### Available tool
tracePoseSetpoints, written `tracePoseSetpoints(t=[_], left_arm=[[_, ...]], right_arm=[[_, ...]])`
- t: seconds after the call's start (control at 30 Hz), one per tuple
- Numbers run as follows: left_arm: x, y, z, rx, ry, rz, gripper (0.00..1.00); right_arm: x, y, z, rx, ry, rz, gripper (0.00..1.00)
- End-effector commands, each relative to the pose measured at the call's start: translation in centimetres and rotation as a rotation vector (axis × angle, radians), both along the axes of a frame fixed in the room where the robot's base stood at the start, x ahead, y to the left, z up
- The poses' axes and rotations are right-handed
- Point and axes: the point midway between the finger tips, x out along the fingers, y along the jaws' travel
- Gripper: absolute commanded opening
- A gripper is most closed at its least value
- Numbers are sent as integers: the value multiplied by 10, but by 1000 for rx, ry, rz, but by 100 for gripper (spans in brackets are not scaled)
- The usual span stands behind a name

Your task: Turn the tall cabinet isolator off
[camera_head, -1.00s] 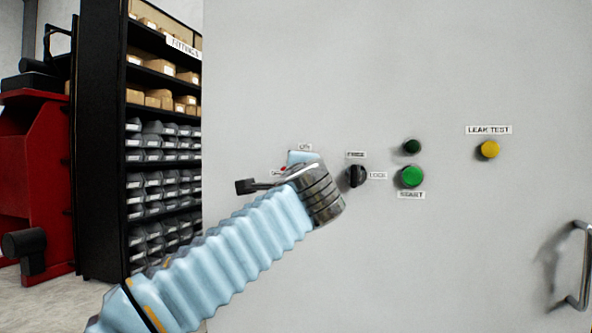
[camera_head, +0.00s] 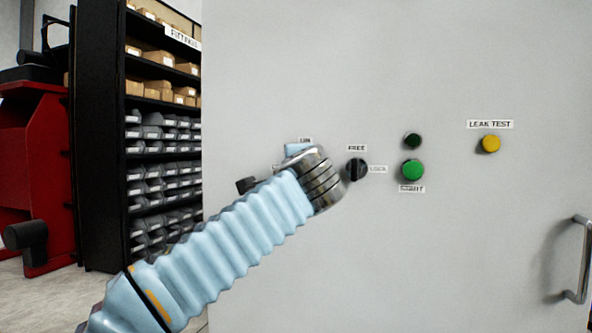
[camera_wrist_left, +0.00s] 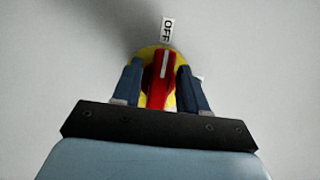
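The isolator's red handle (camera_wrist_left: 160,80), with a white pointer line, stands on a yellow plate (camera_wrist_left: 147,53) in the left wrist view. Its pointer is toward the label reading OFF (camera_wrist_left: 168,30), which lies sideways there. My left gripper (camera_wrist_left: 160,85) has one finger on each side of the handle, with narrow gaps showing, so it looks open around it. In the head view my left wrist (camera_head: 322,180) is against the grey cabinet (camera_head: 450,250) and hides the isolator. The ON label (camera_head: 305,140) shows just above it. My right gripper is out of view.
Right of my wrist are a black FREE/LOCK selector (camera_head: 356,169), a green button (camera_head: 412,169), a dark lamp (camera_head: 412,140) and a yellow LEAK TEST button (camera_head: 490,144). A metal handle (camera_head: 583,260) is at far right. Shelving (camera_head: 100,140) stands left.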

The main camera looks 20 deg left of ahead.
Motion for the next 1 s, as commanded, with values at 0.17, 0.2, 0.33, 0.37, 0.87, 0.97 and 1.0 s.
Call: tracePoseSetpoints(t=[0.17,0.2,0.33,0.37,0.87,0.97,1.0], left_arm=[[0,0,0,0,-1,-1,49],[0,0,0,1,-1,-1,49],[-2,-1,0,0,-1,-2,49],[-4,-2,0,1,-2,-3,49],[-102,-39,0,2,-2,-5,49],[-117,-44,0,0,-1,-2,49],[-121,-46,0,0,-1,-3,49]], right_arm=[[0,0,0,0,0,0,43],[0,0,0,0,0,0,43],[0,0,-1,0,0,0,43],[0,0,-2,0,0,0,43],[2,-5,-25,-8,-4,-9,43],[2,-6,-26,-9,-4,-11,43],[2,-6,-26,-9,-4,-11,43]])
